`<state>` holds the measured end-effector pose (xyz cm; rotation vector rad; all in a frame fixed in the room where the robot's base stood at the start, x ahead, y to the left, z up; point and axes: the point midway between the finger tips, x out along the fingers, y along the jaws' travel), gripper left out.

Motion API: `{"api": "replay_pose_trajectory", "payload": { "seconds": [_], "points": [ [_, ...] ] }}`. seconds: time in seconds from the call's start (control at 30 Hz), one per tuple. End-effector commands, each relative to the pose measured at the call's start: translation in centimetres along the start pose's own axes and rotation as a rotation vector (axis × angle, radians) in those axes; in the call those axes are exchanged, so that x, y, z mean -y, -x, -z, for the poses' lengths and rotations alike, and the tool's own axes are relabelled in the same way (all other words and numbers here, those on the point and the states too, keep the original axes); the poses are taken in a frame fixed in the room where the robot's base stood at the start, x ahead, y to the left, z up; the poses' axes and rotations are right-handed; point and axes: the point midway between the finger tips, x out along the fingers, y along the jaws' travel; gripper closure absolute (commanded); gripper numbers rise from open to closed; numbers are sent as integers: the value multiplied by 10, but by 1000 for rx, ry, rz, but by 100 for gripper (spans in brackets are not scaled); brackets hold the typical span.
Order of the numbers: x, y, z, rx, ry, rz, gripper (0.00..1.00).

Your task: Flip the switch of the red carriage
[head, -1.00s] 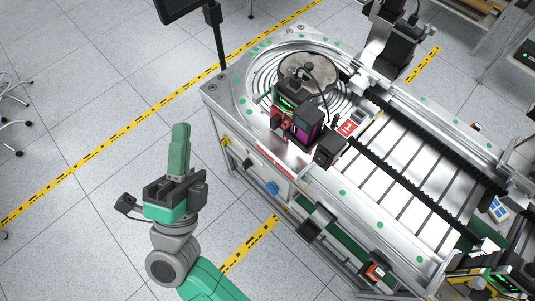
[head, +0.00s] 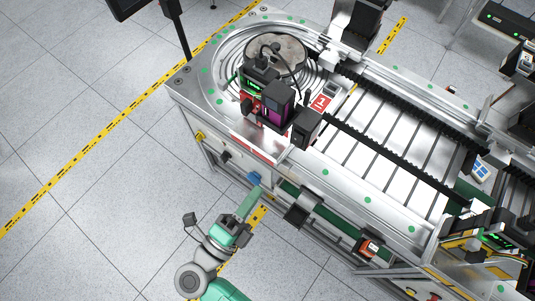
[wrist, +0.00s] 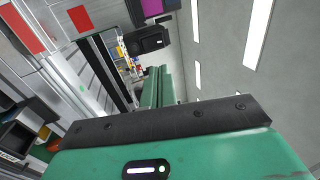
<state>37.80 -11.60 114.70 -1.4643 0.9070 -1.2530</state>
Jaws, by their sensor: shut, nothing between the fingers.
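The carriage with red parts (head: 250,104) stands on the profile frame beside the round disc. It carries a black box with a green display (head: 254,85) and a purple-sided black box (head: 276,105). I cannot make out its switch. My gripper (head: 256,190) is green, shut and empty. It is in front of the frame's near side, nearer the camera than the carriage, and apart from it. In the wrist view, the shut fingers (wrist: 157,82) point away from the camera, with the purple-sided box (wrist: 153,8) above them at the top edge.
The metal frame (head: 345,172) runs to the lower right. Its front panel has a yellow knob (head: 199,135), a black knob (head: 225,156) and a blue part (head: 253,178) near my fingertips. A yellow-and-black carriage (head: 470,244) stands lower right. The floor at left is clear.

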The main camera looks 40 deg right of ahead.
Motion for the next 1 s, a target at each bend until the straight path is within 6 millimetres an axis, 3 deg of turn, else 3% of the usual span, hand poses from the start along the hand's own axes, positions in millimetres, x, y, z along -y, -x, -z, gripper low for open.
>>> {"api": "replay_pose_trajectory", "payload": {
  "seconds": [0.3,0.5,0.7,1.0],
  "points": [
    [3,-70,1,-5,0,0,100],
    [2,-107,1,-3,-1,1,100],
    [1,-125,0,-1,0,1,100],
    [0,-127,0,0,-1,1,100]
  ]
}}
